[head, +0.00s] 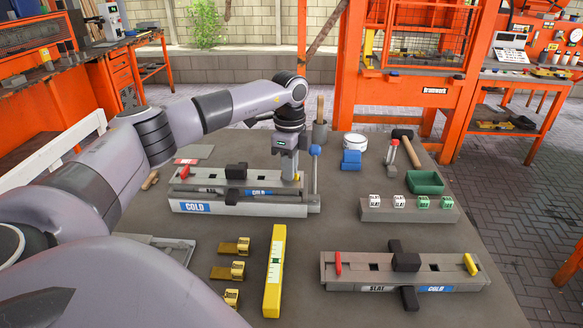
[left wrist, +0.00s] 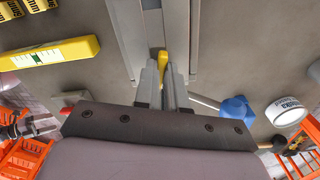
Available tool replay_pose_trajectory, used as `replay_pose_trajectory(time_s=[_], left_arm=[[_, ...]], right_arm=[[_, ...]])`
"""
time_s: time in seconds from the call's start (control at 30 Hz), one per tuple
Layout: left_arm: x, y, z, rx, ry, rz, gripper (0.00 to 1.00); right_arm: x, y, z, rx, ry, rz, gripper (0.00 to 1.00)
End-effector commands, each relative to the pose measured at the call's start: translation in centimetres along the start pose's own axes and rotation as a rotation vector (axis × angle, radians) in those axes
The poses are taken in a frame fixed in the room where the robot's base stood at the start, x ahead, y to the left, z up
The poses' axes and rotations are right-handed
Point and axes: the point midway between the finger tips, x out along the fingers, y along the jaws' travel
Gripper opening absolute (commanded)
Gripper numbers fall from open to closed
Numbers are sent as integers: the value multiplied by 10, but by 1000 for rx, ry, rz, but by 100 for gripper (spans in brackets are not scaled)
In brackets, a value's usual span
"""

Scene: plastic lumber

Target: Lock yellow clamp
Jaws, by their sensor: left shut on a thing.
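The rear fixture (head: 245,208), a long grey block labelled COLD, has a red clamp lever at its left end and a yellow clamp (head: 298,177) at its right end. My left gripper (head: 290,172) reaches down onto that right end. In the left wrist view the yellow clamp (left wrist: 164,66) sits between the two grey fingers (left wrist: 162,85), which are shut on it. The fingers hide part of the clamp. A second fixture (head: 330,284) at the front right has its own red lever (head: 338,263) and yellow lever (head: 470,264). My right gripper is not in view.
A blue-knobbed rod (head: 315,165) stands close right of my left gripper. A yellow level (head: 274,270) and several brass pieces (head: 232,272) lie in front. A block with labelled cubes (head: 410,212), a green tray (head: 425,182) and a mallet (head: 407,148) are right.

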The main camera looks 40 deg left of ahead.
Motion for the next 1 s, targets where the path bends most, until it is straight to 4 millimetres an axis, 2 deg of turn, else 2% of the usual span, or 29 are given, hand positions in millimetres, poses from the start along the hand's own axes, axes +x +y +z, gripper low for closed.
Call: replay_pose_trajectory(time_s=[0.2, 0.53, 0.83, 1.0], left_arm=[[0, 0, 0, 111, 0, 1, 0], [0, 0, 0, 140, 0, 1, 0], [-1, 1, 0, 438, -1, 3, 0], [1, 0, 0, 527, 0, 3, 0]], right_arm=[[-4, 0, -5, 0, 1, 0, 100], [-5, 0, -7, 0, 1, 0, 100], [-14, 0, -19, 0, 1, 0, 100], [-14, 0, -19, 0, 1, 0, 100]])
